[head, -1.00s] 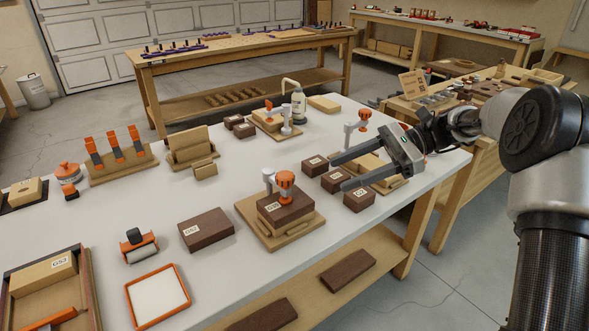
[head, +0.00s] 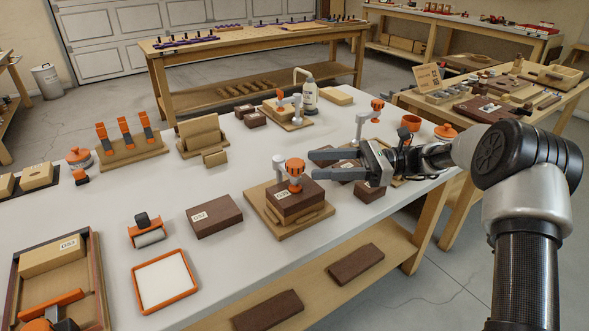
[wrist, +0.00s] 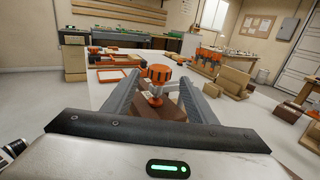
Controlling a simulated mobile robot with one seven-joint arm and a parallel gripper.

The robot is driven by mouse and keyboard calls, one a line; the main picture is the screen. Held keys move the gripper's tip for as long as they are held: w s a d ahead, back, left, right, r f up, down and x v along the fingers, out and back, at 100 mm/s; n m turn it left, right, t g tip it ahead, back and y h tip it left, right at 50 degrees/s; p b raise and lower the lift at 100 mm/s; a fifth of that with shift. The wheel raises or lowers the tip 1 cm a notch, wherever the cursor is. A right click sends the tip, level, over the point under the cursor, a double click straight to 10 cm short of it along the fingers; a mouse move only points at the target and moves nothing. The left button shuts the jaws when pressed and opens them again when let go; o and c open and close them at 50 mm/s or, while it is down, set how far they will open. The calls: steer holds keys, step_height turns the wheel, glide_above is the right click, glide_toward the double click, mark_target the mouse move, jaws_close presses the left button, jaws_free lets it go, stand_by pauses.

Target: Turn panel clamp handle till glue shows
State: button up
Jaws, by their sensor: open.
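The panel clamp has an orange knobbed handle (head: 295,167) on a light grey post. It presses on a dark brown labelled block (head: 299,201), which sits on a wooden base board (head: 262,217) near the front edge of the bench. My gripper (head: 318,169) is open and empty, just right of the handle, with its fingers pointing left. In the wrist view the orange handle (wrist: 159,73) stands ahead, between the lines of the two spread fingers (wrist: 155,92). I cannot tell whether any glue shows at the block's joint.
A loose brown block (head: 214,216) lies left of the clamp, near an orange-rimmed white tray (head: 165,281) and a roller (head: 147,231). A second clamp (head: 364,118) and several brown blocks stand behind my gripper. The bench between roller and block rack is clear.

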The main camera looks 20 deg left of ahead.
mark_target(294, 162)
steer(key=b+x, duration=0.1)
steer(key=x, duration=0.5)
steer(key=shift+s+a, duration=0.15)
steer(key=shift+a, duration=0.25)
steer(key=c, duration=1.1)
